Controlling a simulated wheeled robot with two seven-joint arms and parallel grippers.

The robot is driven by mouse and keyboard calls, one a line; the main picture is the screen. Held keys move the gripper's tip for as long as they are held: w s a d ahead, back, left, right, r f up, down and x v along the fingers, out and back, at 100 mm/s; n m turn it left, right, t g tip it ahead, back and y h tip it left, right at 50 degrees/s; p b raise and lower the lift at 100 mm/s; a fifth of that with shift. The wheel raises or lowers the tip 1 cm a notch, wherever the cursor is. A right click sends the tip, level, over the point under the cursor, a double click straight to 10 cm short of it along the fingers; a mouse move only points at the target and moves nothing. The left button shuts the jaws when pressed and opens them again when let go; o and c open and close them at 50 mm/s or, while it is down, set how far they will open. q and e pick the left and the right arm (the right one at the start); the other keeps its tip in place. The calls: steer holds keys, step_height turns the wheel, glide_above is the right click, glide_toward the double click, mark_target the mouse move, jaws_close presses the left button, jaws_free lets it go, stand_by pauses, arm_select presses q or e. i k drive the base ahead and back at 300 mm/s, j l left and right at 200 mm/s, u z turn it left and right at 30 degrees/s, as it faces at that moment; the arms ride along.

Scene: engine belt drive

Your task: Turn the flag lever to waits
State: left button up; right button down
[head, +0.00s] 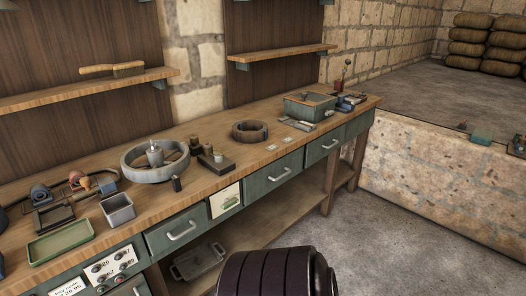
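I cannot pick out the flag lever with certainty. Neither of my grippers shows in the head view.
On the bench are a grey spoked wheel (133,173), a brown ring (250,136), a green-grey box (303,109), a green tray (62,243) and a small grey bin (117,212). A stone wall (440,190) stands right. Grey floor (390,240) before it is clear.

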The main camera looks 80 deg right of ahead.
mark_target(228, 203)
steer(key=z, duration=2.2)
